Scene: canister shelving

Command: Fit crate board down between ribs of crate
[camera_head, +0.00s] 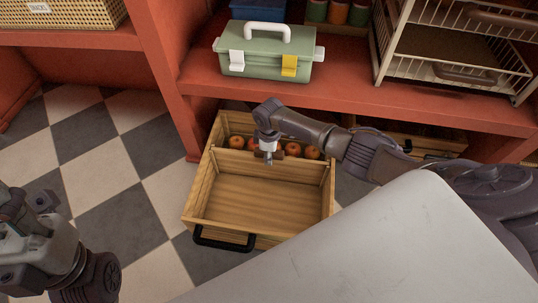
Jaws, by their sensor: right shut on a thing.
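The wooden crate (203,185) stands on the floor, partly under the red shelf, with a black handle (224,239) on its near end. The crate board (295,170) lies crosswise in the crate, in front of several orange-red fruits (292,149). Its ends are close to the crate's side walls, where a rib shows at the right. I cannot tell how deep the board sits. My right gripper (268,157) points down and is shut on the middle of the board's top edge. My left arm is at the lower left, away from the crate; its jaw state is unclear.
A green toolbox (262,65) sits on the red shelf (340,85) above the crate. A wire rack (455,50) stands at the right. Another wooden crate (420,140) is under the shelf. The crate's near compartment is empty. Checkered floor (120,185) is clear at left.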

